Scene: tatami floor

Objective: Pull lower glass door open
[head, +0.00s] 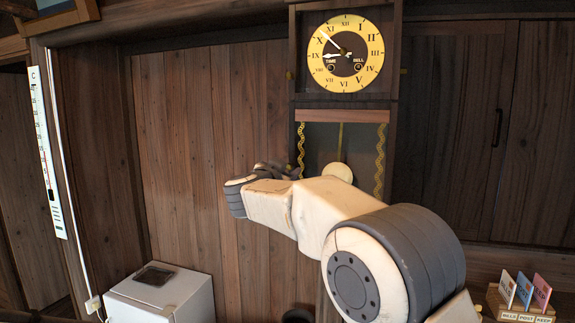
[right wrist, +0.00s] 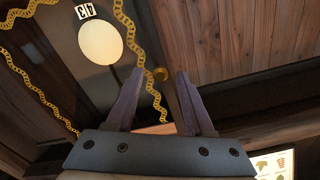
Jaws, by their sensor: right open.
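The wall clock's lower glass door (head: 322,140) is below the dial, with gold wavy trim and a pale pendulum disc (head: 337,171) behind the glass. It looks shut. My right gripper (head: 268,172) is at the door's left edge, and my arm covers the door's lower part. In the right wrist view, my right gripper (right wrist: 160,82) is open, its two purple fingers apart. A small brass knob (right wrist: 159,73) on the door's dark frame shows between the fingertips; whether a finger touches it I cannot tell. My left gripper is not in view.
The clock face (head: 345,55) is above the door, with small brass knobs at its sides. A white box (head: 160,295) stands below left. A card holder (head: 520,300) stands at the lower right. A wooden cupboard (head: 450,120) is right of the clock.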

